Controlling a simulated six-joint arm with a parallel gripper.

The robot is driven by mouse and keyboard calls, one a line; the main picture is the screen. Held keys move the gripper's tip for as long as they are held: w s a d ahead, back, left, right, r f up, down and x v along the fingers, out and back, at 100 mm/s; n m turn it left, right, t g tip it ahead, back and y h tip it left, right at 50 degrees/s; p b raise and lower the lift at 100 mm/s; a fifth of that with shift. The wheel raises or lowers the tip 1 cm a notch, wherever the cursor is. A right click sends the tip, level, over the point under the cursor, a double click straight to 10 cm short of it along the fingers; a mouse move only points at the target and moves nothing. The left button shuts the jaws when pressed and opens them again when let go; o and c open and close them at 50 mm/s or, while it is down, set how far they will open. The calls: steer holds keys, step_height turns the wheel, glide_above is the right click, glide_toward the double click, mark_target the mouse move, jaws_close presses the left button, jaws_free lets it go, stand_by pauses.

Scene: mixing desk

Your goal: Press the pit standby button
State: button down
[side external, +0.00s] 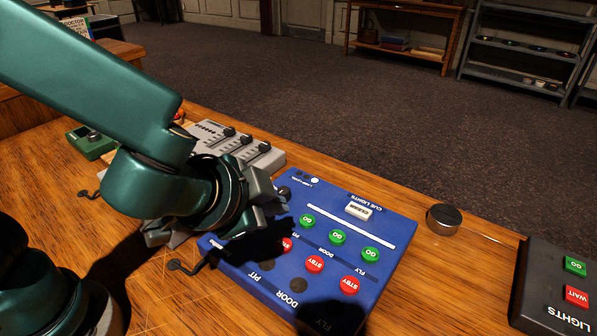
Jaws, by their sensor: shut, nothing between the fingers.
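A blue cue lights panel (385,235) lies on the wooden desk with rows of green GO and red STBY buttons and the labels PIT, DOOR and FLY. The pit standby button (287,245) is the leftmost red one; its left part is hidden or in shadow beside my gripper. The door standby button (314,264) and fly standby button (349,284) are in plain view. My gripper (268,208) is shut and empty over the panel's left part, close to the pit column. Its fingertips are hard to make out, and I cannot tell whether they touch the panel.
The green pit GO button (307,221) is close to the gripper. A white CLEAR button (357,210) is at the panel's back. A grey fader unit (225,140) stands behind my arm. A round metal piece (444,218) and a dark lights panel (545,290) are to the right.

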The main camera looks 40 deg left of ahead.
mark_target(278, 248)
steer(key=shift+f, duration=2.6)
steer(key=shift+f, duration=0.4)
steer(key=shift+f, duration=0.4)
stand_by(0.5)
steer(key=shift+r, duration=0.85)
steer(key=shift+r, duration=0.1)
steer(key=shift+r, duration=2.4)
